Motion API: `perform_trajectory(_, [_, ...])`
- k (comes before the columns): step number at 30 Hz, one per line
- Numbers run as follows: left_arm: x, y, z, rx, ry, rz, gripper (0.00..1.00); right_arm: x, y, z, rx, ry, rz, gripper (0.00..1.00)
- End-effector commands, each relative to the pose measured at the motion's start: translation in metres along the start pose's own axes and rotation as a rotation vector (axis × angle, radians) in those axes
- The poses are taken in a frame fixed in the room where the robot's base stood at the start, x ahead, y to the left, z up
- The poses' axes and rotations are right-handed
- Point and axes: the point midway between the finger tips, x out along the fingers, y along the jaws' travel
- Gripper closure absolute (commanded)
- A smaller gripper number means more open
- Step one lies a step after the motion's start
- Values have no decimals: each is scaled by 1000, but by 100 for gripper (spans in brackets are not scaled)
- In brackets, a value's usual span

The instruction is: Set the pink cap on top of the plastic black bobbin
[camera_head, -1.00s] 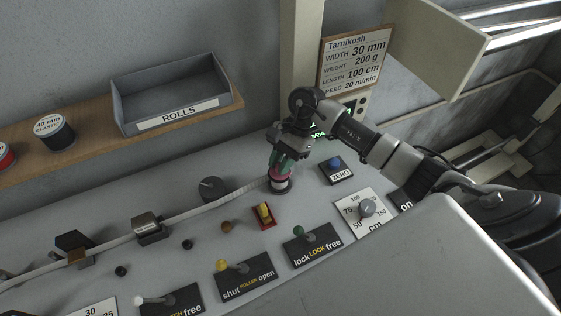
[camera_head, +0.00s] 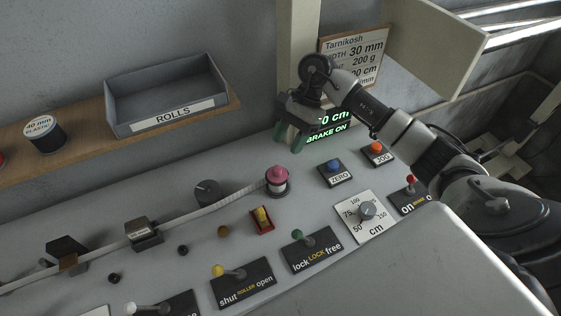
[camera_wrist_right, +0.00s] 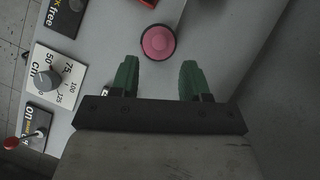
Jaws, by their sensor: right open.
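The pink cap (camera_head: 277,173) sits on top of the bobbin (camera_head: 277,188), whose pale and dark side shows just below it. The white elastic band runs to the bobbin from the left. In the right wrist view the round pink cap (camera_wrist_right: 157,42) lies ahead of the fingertips, apart from them, and covers the bobbin. My right gripper (camera_head: 287,141) is open and empty, behind and above the cap near the display. Its two green fingers (camera_wrist_right: 160,72) are spread in the right wrist view. My left gripper is not in view.
Around the bobbin stand a red and yellow switch (camera_head: 263,219), a blue ZERO button (camera_head: 334,167), a dial (camera_head: 367,210) and lock and roller levers. A grey ROLLS tray (camera_head: 165,98) and an elastic roll (camera_head: 44,134) stand on the wooden shelf.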

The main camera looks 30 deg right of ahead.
Motion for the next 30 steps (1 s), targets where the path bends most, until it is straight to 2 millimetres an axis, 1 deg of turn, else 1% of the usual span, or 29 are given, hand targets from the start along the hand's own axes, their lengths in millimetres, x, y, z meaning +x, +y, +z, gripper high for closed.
perform_trajectory(1, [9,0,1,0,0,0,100,-9,0,-3,-1,4,-4,54])
perform_trajectory(3, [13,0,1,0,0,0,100,-22,0,-2,-2,2,-3,54])
perform_trajectory(6, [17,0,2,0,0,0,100,-37,0,-1,-1,1,-2,54])
perform_trajectory(9, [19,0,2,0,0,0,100,-46,0,0,0,0,-1,54])
perform_trajectory(14, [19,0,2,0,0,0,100,-52,0,0,0,-1,1,54])
perform_trajectory(30, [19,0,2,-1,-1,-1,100,-52,0,0,0,-1,1,54])
